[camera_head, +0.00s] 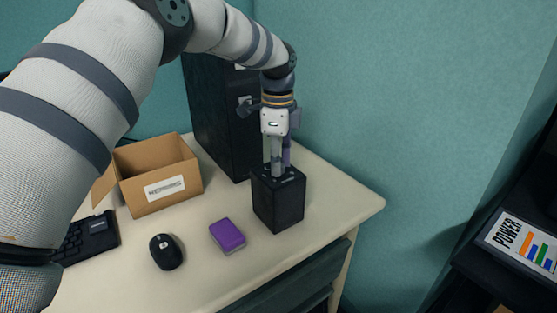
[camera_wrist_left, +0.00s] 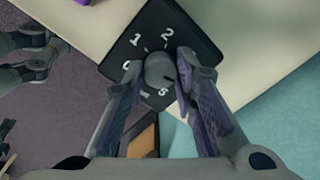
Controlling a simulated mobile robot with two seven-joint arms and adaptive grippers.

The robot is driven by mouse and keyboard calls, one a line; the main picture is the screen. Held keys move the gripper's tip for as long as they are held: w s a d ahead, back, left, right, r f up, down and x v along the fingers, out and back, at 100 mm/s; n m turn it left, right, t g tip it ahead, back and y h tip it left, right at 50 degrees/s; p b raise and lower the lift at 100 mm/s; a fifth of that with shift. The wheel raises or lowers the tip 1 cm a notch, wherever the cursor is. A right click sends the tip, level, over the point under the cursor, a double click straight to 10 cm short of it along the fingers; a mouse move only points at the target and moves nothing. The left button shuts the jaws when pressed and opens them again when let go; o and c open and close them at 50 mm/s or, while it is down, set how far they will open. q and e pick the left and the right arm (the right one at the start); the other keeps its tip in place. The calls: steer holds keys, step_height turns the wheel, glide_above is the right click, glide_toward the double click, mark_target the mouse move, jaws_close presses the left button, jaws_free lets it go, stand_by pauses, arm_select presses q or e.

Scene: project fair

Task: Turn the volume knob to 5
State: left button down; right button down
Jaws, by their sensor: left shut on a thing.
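The volume knob (camera_wrist_left: 158,72) is a round grey knob on top of a black box (camera_head: 278,203). White numerals ring it in the left wrist view; 1, 2 and 5 are readable, another at left is partly covered. A dark mark shows on the knob's lower right side, but I cannot tell which number it points to. My left gripper (camera_head: 277,170) reaches down from above, shut on the knob, with one finger on each side, as the left wrist view (camera_wrist_left: 161,71) also shows. Grey finger-like parts at the left of that view may be my right gripper (camera_wrist_left: 40,57); their opening is unclear.
A tall black cabinet (camera_head: 215,115) stands behind the box. An open cardboard box (camera_head: 185,200), a keyboard (camera_head: 90,240), a black mouse (camera_head: 166,252) and a purple block (camera_head: 227,233) are to the left on the desk (camera_head: 342,197). The desk's right corner is clear.

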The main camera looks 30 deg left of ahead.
arm_select(q)
steer(key=m, duration=1.1)
steer(key=shift+m+b, duration=0.35)
steer(key=shift+m, duration=0.05)
arm_select(e)
steer(key=shift+s+f, duration=0.45)
arm_select(q)
steer(key=c, duration=1.3)
jaws_free()
steer(key=shift+r, duration=0.1)
step_height(320, 180, up, 12)
steer(key=shift+s+a, duration=0.15)
steer(key=shift+s, duration=0.05)
